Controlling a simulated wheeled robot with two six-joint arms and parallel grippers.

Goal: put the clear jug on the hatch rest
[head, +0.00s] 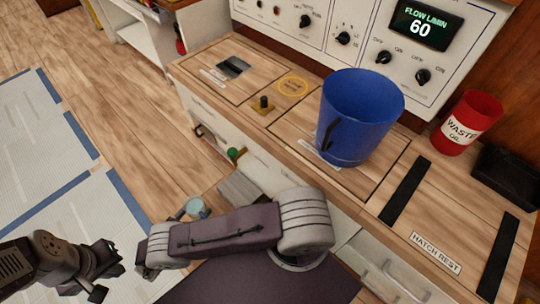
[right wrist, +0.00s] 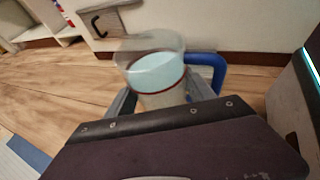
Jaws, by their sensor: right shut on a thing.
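The clear jug (right wrist: 158,75) is see-through with pale blue contents, a dark red band and a blue handle. In the right wrist view it stands between the grey fingers of my right gripper (right wrist: 160,98), which is shut on it. In the head view only a small pale blue part of the jug (head: 195,208) shows behind my right arm, in front of the bench; that gripper is mostly hidden. The hatch rest (head: 455,215) is a labelled wooden panel with two black strips at the bench's right end, and is bare. My left gripper (head: 98,275) is empty and open over the floor.
A large blue jug (head: 360,115) stands on the bench left of the hatch rest. A red waste oil can (head: 467,122) and a black bin (head: 506,175) stand behind the rest. A black knob (head: 263,103) sticks up further left. The control panel (head: 330,30) rises behind.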

